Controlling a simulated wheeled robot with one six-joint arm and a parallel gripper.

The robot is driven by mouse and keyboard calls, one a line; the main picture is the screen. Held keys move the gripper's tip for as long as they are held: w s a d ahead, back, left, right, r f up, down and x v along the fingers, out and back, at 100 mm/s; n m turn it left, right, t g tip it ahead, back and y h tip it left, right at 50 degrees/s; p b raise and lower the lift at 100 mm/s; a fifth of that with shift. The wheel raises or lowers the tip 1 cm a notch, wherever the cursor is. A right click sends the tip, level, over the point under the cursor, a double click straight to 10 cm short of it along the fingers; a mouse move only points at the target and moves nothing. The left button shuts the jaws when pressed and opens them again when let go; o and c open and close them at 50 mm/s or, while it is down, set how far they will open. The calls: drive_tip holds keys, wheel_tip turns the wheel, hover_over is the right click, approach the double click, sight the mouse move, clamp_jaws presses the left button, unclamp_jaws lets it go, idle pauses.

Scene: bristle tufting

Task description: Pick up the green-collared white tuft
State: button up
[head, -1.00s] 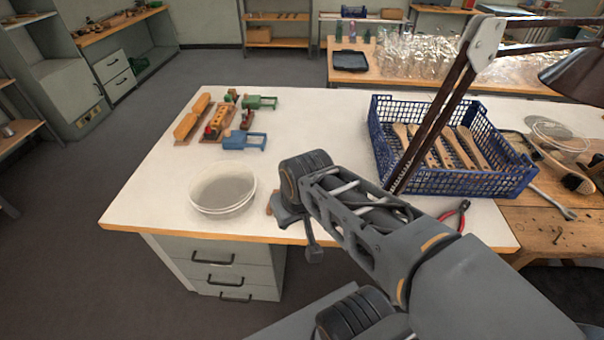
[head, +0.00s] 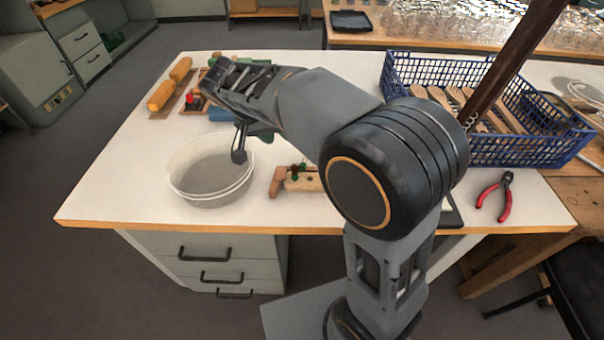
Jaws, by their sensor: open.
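I cannot make out a white tuft with a green collar for certain. A small wooden block (head: 303,184) with green and dark bits on top lies on the white table, partly hidden behind my arm's elbow. My gripper (head: 240,153) points down at the right rim of the white bowl (head: 212,190), up and left of the block. Its jaws are small and dark here, open, with nothing seen between them. I cannot tell its height above the table.
Yellow blocks (head: 161,96) lie at the table's far left, and a blue piece (head: 218,115) is partly hidden by my arm. A blue crate (head: 520,153) with wooden handles stands at the right, red pliers (head: 493,197) in front. The table's front left is clear.

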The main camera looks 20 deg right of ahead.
sight(304, 164)
drive_tip(key=b+x, duration=0.2)
drive_tip(key=x, duration=1.1)
drive_tip(key=shift+w, duration=0.15)
drive_tip(key=shift+c, duration=0.4)
clamp_jaws()
